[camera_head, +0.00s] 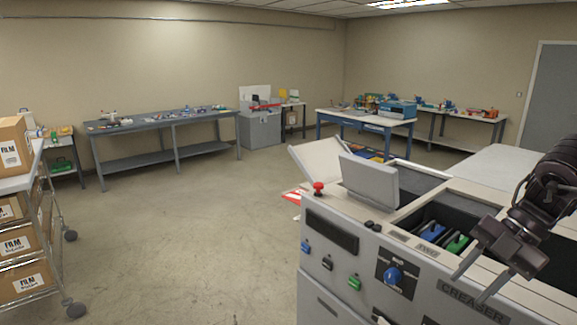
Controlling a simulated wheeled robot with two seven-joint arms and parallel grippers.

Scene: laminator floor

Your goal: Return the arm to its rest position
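My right arm (545,190) comes in from the right edge in the head view. Its gripper (468,290) hangs over the front edge of the grey machine marked CREASER (325,268). The two thin fingers are apart with nothing seen between them, so it is open and empty. They point down and to the left, near the CREASER label. Whether the fingertips touch the panel I cannot tell. My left gripper and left arm are not in view.
The machine has a red knob (318,188), a blue dial (393,275), a raised grey lid (370,181) and an open bay holding blue and green pieces (457,244). A cart with film boxes (20,243) stands left. Long benches (160,122) line the back. The middle floor (190,230) is clear.

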